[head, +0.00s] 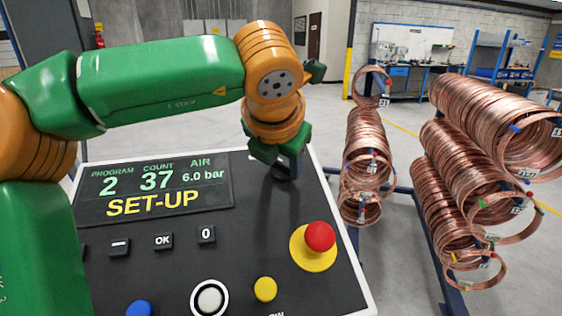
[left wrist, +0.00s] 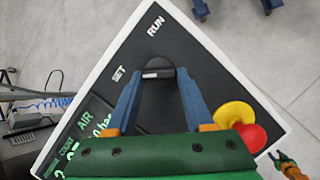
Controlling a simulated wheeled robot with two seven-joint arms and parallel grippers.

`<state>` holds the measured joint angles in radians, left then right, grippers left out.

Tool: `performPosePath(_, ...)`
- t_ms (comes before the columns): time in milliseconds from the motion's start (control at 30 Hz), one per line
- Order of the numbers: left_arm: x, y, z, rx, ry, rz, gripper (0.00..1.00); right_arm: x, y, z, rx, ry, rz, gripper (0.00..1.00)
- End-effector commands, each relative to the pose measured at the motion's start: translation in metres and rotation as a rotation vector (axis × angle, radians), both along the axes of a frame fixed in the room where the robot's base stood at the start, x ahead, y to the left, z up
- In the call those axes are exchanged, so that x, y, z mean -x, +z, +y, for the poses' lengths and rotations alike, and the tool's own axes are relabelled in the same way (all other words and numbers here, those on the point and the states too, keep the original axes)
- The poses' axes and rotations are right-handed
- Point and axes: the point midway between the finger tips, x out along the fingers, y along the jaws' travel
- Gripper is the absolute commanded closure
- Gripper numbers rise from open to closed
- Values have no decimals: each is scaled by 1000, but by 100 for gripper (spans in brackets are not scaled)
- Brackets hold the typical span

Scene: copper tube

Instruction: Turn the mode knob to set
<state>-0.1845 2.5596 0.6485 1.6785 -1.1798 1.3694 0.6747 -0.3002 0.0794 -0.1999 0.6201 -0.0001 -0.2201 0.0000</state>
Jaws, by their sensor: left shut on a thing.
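The control panel (head: 265,215) fills the lower middle of the head view, and its display (head: 155,190) reads SET-UP. The dark mode knob (head: 284,172) is near the panel's upper right, partly hidden by my left gripper (head: 286,158). In the left wrist view my left gripper (left wrist: 158,74) is shut on the mode knob (left wrist: 159,64), one blue finger on each side. The knob's white mark (left wrist: 151,75) points left, toward the SET label (left wrist: 118,74). The RUN label (left wrist: 156,26) is above the knob in that view. A small green and orange part, perhaps my right gripper (left wrist: 277,157), shows at lower right.
A red emergency button (head: 320,236) on a yellow base stands up from the panel, below and right of the knob. Smaller buttons line the panel's lower part. Racks of copper coils (head: 368,150) stand to the right. A workbench (head: 410,72) is at the back.

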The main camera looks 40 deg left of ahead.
Motion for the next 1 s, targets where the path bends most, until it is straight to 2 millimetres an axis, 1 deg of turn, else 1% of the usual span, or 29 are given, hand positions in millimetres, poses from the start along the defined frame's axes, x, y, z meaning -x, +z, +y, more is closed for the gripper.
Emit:
performPosePath(400,-1,2,0,0,6,-8,100,0,0,0,0,0,0,50)
performPosePath(433,-1,2,0,-1,5,-8,45,0,0,0,0,0,0,50)
performPosePath(533,-1,2,0,0,5,-7,18,0,0,0,1,0,0,50)
performPosePath(833,1,2,-1,1,4,-4,18,0,0,0,1,0,0,50)
performPosePath(933,8,14,-5,2,4,-7,18,0,2,0,1,0,0,50)
performPosePath(1000,17,28,-10,2,4,-8,18,0,4,-1,1,0,0,50)
